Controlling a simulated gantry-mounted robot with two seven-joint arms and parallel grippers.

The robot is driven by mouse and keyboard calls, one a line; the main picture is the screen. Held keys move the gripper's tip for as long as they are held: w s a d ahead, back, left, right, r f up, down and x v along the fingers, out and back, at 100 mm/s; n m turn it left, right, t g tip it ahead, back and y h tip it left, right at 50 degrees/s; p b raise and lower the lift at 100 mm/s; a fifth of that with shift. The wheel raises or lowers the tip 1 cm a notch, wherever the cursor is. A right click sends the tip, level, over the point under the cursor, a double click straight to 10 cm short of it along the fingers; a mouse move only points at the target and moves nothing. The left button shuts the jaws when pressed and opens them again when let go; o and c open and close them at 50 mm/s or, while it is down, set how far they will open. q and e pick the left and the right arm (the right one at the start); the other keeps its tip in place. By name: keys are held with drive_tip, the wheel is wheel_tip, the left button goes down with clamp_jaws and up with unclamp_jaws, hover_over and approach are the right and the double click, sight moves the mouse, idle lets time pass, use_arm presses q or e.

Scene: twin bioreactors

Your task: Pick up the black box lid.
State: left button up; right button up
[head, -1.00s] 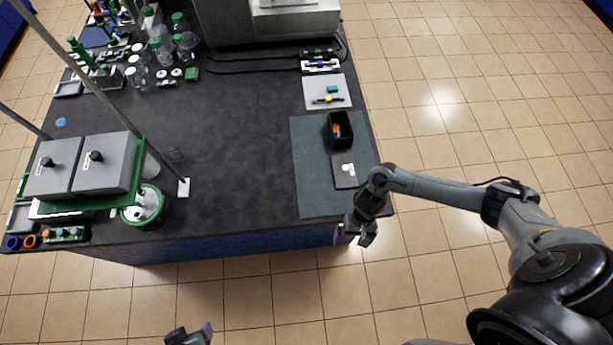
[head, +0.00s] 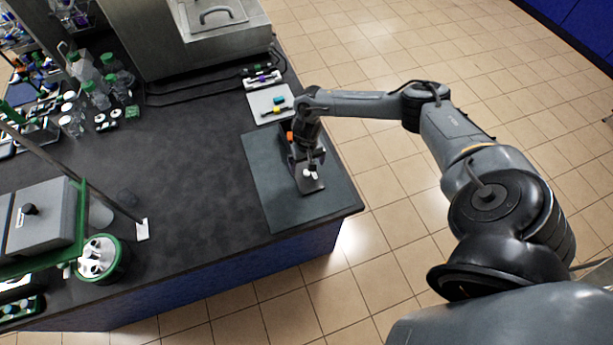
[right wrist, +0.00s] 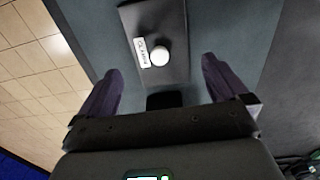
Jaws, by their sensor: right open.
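The black box lid (head: 312,187) is a flat dark plate with a white round knob, lying on the grey-green mat near the bench's right edge. In the right wrist view the lid (right wrist: 178,22) shows its white knob (right wrist: 160,56) and a small white label beside it. My right gripper (head: 309,157) is over the lid's far end, partly hiding it. My left gripper is out of view.
The mat (head: 262,185) is bare to the left of the lid. A pale tray (head: 262,99) with small coloured items lies beyond the box. A steel appliance (head: 165,50) stands at the back. A green-and-white round vessel (head: 98,258) stands at the left.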

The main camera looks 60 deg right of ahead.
sight(307, 172)
drive_tip(key=shift+w+d+f, duration=0.1)
drive_tip(key=shift+d+f, duration=0.05)
drive_tip(key=shift+f, duration=3.25)
drive_tip(key=c, duration=0.7)
